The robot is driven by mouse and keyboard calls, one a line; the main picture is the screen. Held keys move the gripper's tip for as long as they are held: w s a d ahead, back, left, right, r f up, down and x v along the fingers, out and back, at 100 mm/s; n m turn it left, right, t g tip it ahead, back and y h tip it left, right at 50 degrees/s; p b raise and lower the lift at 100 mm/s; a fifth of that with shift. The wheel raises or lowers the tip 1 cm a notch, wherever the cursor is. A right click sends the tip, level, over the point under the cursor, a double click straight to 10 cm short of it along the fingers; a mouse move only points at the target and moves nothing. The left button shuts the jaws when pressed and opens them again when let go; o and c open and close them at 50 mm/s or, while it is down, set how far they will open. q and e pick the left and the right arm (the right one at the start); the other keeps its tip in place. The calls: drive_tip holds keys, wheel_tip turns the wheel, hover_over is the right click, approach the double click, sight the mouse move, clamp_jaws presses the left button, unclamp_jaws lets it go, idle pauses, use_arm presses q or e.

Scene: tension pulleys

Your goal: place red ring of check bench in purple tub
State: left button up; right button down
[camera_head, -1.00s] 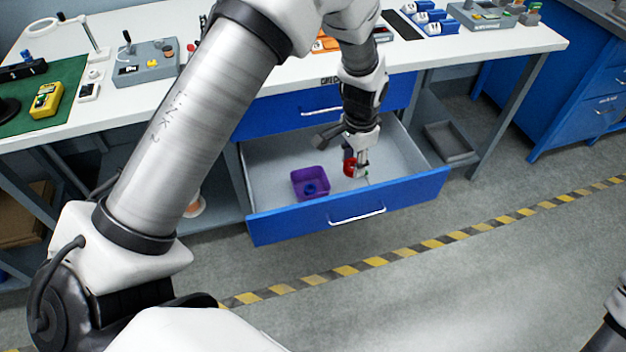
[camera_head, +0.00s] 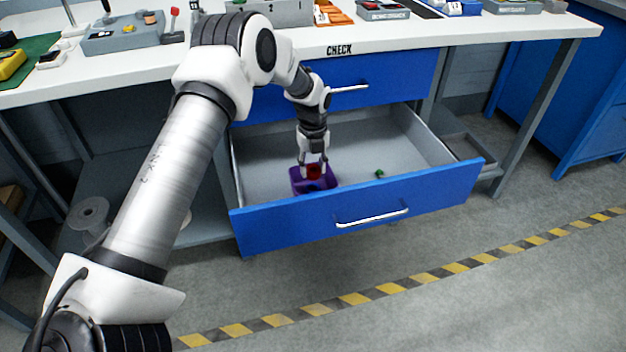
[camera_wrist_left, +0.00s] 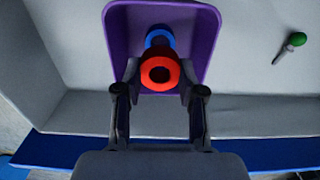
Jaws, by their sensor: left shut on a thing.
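The red ring (camera_head: 314,171) is between the fingertips of my left gripper (camera_head: 313,173), which is shut on it. In the left wrist view the red ring (camera_wrist_left: 160,70) is near the fingertips, over the purple tub (camera_wrist_left: 204,48). The purple tub (camera_head: 300,187) stands inside the open drawer, toward its left front. A blue ring-like piece (camera_wrist_left: 160,36) lies in the tub, partly hidden behind the red ring. I cannot tell whether the red ring touches the tub floor. My right gripper is not in view.
The open blue drawer (camera_head: 440,190) under the bench marked CHECK (camera_head: 450,40) has free floor on its right. A small green-headed thing (camera_head: 379,173) lies there, also seen in the wrist view (camera_wrist_left: 297,40). Drawer walls surround the tub.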

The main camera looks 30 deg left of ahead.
sight(313, 178)
use_arm(q)
wheel_tip(313, 178, down, 3)
drive_tip(key=shift+f, duration=0.15)
drive_tip(key=shift+f+b, duration=0.2)
drive_tip(key=shift+b, duration=0.15)
drive_tip(key=shift+f, duration=0.4)
drive_tip(key=o, duration=1.2)
drive_tip(key=shift+c, duration=0.2)
drive_tip(key=shift+r, duration=0.15)
wheel_tip(313, 178, up, 13)
drive_tip(key=p, duration=0.2)
